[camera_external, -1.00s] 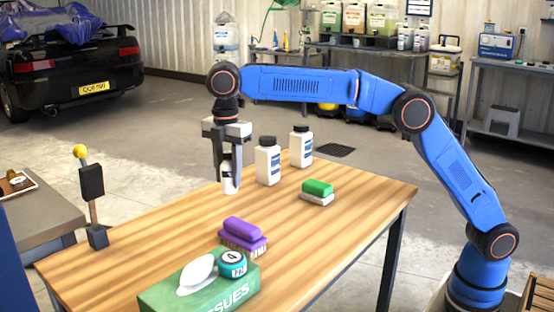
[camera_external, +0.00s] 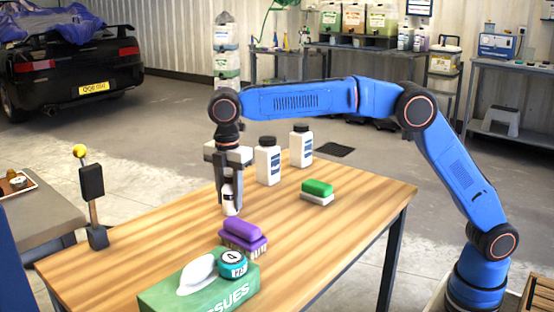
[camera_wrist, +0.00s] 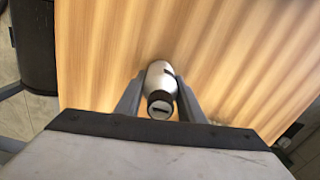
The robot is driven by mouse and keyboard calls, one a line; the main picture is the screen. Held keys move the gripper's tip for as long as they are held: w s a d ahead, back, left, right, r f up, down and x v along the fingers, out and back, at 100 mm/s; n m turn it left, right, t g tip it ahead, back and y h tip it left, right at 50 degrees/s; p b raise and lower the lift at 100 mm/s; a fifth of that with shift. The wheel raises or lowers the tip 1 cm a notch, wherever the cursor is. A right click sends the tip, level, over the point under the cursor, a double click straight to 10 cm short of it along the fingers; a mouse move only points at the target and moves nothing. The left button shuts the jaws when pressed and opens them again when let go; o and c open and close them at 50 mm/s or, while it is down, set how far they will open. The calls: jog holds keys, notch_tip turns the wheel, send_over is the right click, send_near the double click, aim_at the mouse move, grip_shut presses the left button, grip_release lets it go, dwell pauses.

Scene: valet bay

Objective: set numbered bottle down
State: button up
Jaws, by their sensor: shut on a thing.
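My gripper (camera_external: 229,192) points straight down over the left middle of the wooden table. It is shut on a small white bottle with a dark cap (camera_external: 231,206), which stands upright between the fingers. The bottle's base is at or just above the tabletop; I cannot tell if it touches. Two larger white bottles with black caps, a left one (camera_external: 268,167) and a right one (camera_external: 301,149), stand behind to the right.
A purple brush (camera_external: 243,233) lies just in front of the held bottle. A green brush (camera_external: 317,189), a tissue box (camera_external: 205,290) with a teal round tin (camera_external: 233,264), and a yellow-knobbed lever (camera_external: 92,190) are also there.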

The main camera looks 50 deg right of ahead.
aim_at(228, 176)
jog(key=o, duration=1.1)
jog(key=shift+o, duration=0.2)
notch_tip(228, 176, up, 11)
jog(key=shift+r, duration=0.65)
jog(key=shift+d, duration=0.1)
